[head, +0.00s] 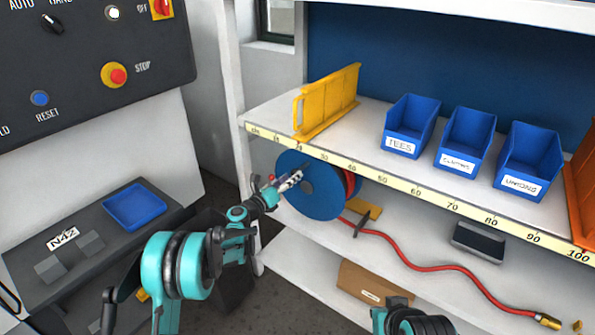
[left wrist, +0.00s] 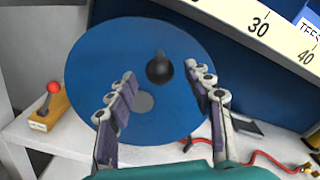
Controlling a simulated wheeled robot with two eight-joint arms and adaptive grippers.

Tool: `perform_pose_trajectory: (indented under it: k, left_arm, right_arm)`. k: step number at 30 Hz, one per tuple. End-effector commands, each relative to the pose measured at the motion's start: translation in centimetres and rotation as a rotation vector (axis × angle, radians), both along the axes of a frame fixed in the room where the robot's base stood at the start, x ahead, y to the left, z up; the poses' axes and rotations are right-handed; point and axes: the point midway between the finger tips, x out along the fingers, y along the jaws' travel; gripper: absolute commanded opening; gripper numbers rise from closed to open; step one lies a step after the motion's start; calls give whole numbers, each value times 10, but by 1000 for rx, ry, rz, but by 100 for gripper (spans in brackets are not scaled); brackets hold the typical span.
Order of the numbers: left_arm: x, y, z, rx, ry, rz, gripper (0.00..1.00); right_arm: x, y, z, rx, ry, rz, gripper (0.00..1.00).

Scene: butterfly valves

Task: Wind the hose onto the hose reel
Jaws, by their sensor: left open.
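The hose reel (head: 322,205) has a blue disc and stands under the upper shelf; some red hose shows behind its rim. In the left wrist view, the disc (left wrist: 100,52) faces me, with a black crank knob (left wrist: 159,68) and a grey hub (left wrist: 144,102). The red hose (head: 425,267) runs from the reel along the lower shelf to a brass nozzle (head: 548,321). My left gripper (head: 290,181) is open in front of the disc. In the left wrist view, the knob shows between its fingertips (left wrist: 167,77); contact cannot be told. My right gripper is out of view.
Blue bins (head: 409,127) and a yellow rack (head: 327,102) stand on the upper shelf. Its scale-marked front edge (head: 410,186) is close above the reel. A red-knobbed lever (left wrist: 54,88) is left of the disc. A control panel (head: 90,70) is at left.

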Motion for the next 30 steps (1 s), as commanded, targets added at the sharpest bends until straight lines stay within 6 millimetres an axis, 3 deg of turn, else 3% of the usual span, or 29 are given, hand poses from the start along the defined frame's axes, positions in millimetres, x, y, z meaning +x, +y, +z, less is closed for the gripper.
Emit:
perform_pose_trajectory:
  k: [9, 20, 26, 30]
  left_arm:
    - [37, -27, -1, 3, -1, -1, 52]
    - [42, -31, 0, 4, -1, 0, 52]
    - [42, -31, 0, 4, -1, 0, 0]
    - [42, -31, 0, 4, -1, 0, 0]
  right_arm:
    - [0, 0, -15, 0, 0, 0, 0]
    - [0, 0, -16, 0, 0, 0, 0]
    - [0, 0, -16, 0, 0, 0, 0]
    - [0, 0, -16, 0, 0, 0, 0]
